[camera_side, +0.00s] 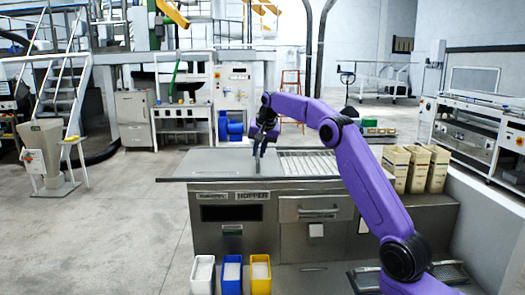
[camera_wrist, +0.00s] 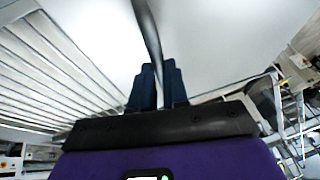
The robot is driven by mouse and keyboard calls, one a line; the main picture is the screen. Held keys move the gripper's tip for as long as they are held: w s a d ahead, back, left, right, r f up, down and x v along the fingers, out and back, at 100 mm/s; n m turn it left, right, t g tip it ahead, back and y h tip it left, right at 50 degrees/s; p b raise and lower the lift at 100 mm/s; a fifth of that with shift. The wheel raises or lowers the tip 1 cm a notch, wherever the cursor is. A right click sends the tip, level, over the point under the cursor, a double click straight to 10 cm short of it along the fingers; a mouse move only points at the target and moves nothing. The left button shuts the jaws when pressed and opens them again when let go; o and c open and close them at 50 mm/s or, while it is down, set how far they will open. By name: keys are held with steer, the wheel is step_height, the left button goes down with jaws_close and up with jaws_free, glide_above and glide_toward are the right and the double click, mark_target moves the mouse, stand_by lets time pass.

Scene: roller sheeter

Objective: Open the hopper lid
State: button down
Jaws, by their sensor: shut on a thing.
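The hopper lid (camera_side: 215,164) is a flat grey panel on top of the steel machine, left of the slatted section. It looks closed and level. In the wrist view the pale smooth surface ahead of the fingers appears to be the lid (camera_wrist: 215,40). My gripper (camera_side: 258,155) points down at the lid's right part. In the wrist view my gripper (camera_wrist: 158,70) has its dark blue fingers shut on a dark, slim, curved bar (camera_wrist: 148,28), which appears to be the lid's handle. The bar's lower end is hidden between the fingers.
A slatted roller bed (camera_side: 315,163) lies right of the lid. The machine front carries a HOPPER label (camera_side: 250,196) and a drawer (camera_side: 316,209). White, blue and yellow bins (camera_side: 232,272) stand in front. Tan boxes (camera_side: 416,168) stand at the right. Space above the lid looks clear.

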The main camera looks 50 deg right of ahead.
steer(key=shift+r, duration=0.1)
steer(key=c, duration=1.1)
jaws_free()
steer(key=v, duration=1.2)
